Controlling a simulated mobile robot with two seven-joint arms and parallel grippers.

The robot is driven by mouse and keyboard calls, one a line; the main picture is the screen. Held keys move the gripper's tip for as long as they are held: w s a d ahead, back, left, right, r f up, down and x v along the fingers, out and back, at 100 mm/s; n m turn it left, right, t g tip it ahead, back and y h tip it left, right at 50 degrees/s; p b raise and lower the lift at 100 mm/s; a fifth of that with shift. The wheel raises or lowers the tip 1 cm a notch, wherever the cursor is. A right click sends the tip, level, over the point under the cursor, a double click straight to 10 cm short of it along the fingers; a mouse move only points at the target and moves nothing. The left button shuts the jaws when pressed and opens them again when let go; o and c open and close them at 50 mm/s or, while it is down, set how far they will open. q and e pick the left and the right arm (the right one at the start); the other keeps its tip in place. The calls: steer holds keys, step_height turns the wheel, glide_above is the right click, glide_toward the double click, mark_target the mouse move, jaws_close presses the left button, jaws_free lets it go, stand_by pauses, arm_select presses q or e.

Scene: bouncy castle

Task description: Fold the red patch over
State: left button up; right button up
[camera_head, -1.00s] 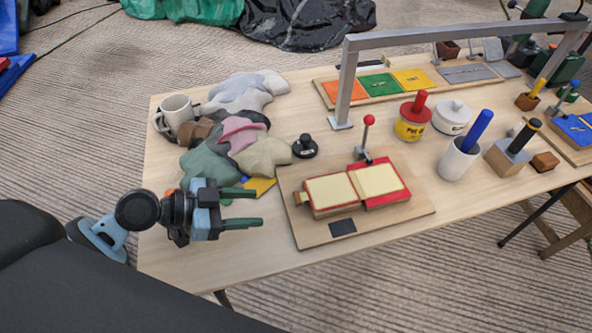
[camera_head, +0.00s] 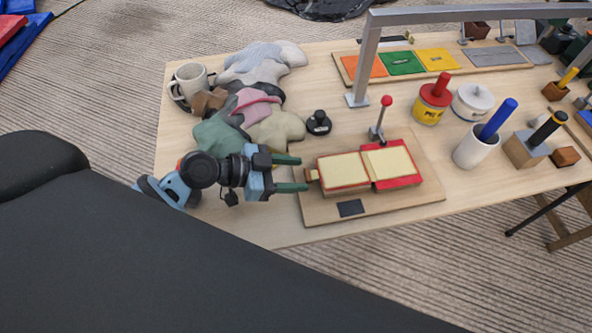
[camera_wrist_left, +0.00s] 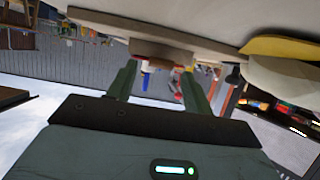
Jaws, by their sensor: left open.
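A hinged pair of cream-topped panels lies on a wooden board (camera_head: 420,198). The right panel (camera_head: 388,163) has a red border and red sides; the left panel (camera_head: 341,171) shows a thin red edge and a wooden tab (camera_head: 312,175) at its left end. No separate red patch shows. My left gripper (camera_head: 304,174) is open at that tab, one finger on the far side and one on the near side. In the left wrist view the wooden block end (camera_wrist_left: 162,52) shows between the spread fingers (camera_wrist_left: 158,82); contact cannot be told. My right gripper is out of view.
A red-knobbed lever (camera_head: 381,122) stands behind the panels. A black knob (camera_head: 318,123) and crumpled cloths (camera_head: 274,129) lie behind my gripper, with a mug (camera_head: 190,84) farther left. A grey metal frame (camera_head: 366,75) and pots stand at right.

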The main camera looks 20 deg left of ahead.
arm_select(q)
steer(key=shift+w+d+f, duration=0.2)
steer(key=shift+w+d, duration=0.1)
steer(key=shift+d, duration=0.15)
jaws_close()
